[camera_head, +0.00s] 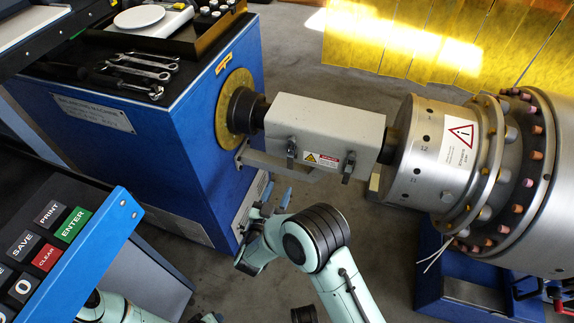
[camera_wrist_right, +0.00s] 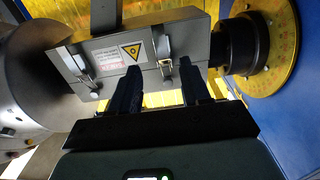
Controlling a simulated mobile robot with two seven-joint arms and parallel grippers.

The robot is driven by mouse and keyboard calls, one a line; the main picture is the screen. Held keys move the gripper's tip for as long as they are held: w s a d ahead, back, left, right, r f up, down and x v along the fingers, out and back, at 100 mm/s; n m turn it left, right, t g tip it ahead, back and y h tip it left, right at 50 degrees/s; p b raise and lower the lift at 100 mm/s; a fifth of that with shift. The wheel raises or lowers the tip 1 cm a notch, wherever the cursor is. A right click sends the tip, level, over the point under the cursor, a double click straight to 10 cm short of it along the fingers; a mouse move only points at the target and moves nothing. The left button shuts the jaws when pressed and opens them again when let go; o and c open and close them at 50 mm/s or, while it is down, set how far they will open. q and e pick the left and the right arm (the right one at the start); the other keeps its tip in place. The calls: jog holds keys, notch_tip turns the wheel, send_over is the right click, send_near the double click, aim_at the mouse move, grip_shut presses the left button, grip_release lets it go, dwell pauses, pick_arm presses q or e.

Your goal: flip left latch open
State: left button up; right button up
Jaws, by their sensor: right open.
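The grey guard box (camera_head: 325,130) spans the shaft between the blue machine and the steel rotor, with two latches on its front. The left latch (camera_head: 291,148) is the one nearer the blue machine; in the right wrist view, which is turned round, this left latch (camera_wrist_right: 166,68) is on the right. The right latch (camera_head: 348,167) also shows in the wrist view (camera_wrist_right: 83,76). My right gripper (camera_head: 275,196) is open and empty, below the left latch. In the wrist view, its dark fingers (camera_wrist_right: 160,72) point toward the box, one on either side of the left latch. My left gripper is not seen.
The blue balancing machine (camera_head: 190,130) with its yellow disc (camera_head: 234,105) stands left of the box. The large rotor (camera_head: 437,150) is to the right. A control panel (camera_head: 60,245) fills the lower left. Wrenches (camera_head: 140,66) lie on the machine. Grey floor is open behind the box.

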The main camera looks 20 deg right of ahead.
aim_at(290, 164)
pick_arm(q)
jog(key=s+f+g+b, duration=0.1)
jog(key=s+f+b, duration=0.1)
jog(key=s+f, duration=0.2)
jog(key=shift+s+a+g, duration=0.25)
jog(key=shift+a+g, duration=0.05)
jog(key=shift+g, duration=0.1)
pick_arm(e)
jog(key=x, duration=1)
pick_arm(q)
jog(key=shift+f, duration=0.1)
pick_arm(e)
jog(key=shift+c, duration=0.3)
grip_shut()
